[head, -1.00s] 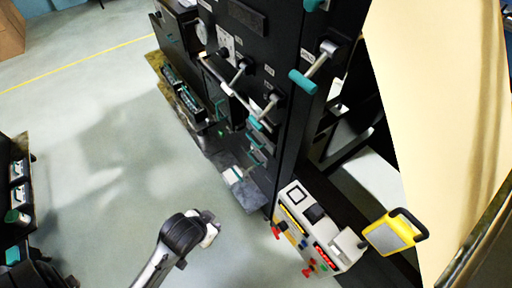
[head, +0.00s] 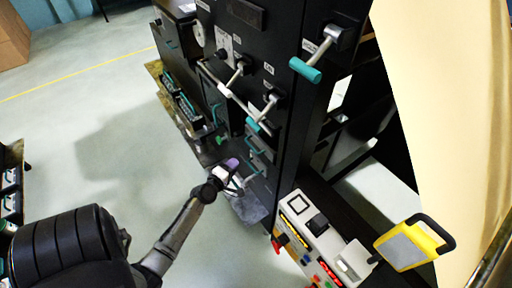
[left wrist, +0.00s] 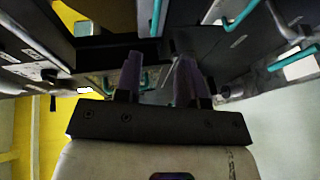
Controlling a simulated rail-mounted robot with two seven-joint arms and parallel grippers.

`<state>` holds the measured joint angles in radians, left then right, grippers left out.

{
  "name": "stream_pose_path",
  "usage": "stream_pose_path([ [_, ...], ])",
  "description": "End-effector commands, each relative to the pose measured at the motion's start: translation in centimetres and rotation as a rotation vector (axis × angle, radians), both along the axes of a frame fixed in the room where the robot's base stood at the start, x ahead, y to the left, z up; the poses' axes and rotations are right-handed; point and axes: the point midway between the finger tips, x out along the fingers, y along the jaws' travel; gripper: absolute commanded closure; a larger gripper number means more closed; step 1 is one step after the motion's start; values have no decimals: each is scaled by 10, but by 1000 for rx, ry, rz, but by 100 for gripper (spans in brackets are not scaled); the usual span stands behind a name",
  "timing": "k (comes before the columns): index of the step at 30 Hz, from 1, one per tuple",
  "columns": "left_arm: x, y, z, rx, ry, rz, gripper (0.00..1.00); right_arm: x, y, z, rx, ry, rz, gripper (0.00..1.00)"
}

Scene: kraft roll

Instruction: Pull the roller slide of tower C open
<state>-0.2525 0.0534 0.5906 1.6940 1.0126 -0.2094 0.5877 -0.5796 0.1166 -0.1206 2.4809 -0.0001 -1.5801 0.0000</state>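The black machine tower (head: 290,120) stands in the middle of the head view, with teal pull handles on its faces. I cannot read which letter it carries. Low on it are small slide fronts with teal handles (head: 254,147). My left gripper (head: 236,168) is beside these low handles, just to their left; I cannot tell whether it touches anything. In the left wrist view its two purple fingers (left wrist: 160,78) stand apart with nothing visible between them, and teal handles (left wrist: 240,15) show beyond. My right gripper is not in view.
Levers with teal grips (head: 306,70) stick out higher on the tower. A control panel (head: 315,235) with coloured buttons and a yellow-framed screen (head: 410,245) stand at the lower right. A large cream paper web (head: 435,110) hangs at the right. The floor at left is open.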

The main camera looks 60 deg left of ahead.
Motion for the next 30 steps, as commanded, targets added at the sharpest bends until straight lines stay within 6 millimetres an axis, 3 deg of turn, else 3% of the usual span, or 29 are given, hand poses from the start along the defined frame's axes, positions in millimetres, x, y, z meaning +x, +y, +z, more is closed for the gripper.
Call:
stream_pose_path([
  [8, 15, 10, 1, -46, -43, 31, 63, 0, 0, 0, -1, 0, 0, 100],
  [21, 85, 43, -15, -45, -41, 31, 63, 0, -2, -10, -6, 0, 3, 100],
  [30, 115, 57, -21, -45, -40, 30, 63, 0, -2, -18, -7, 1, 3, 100],
])
